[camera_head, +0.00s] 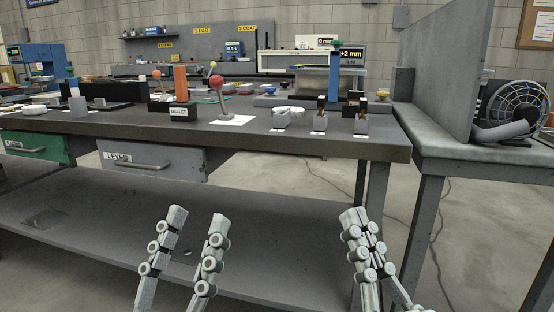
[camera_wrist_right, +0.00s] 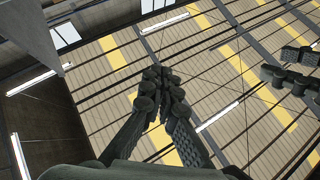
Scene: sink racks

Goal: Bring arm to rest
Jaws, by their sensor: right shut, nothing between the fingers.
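My left gripper (camera_head: 198,215) is in the lower middle of the head view, fingers pointing up and spread apart with nothing between them. My right gripper (camera_head: 358,214) is to the right of it, fingers pointing up and closed together, empty. Both are in front of the workbench (camera_head: 300,135) and clear of its top in the picture. The right wrist view shows the right fingers (camera_wrist_right: 158,75) together against the ceiling. Part of the left gripper (camera_wrist_right: 290,70) shows at the right edge there. The arms behind the grippers are mostly out of view.
A side table (camera_head: 460,147) with a caged fan (camera_head: 516,108) stands at the right. Open floor (camera_head: 470,230) shows at the right.

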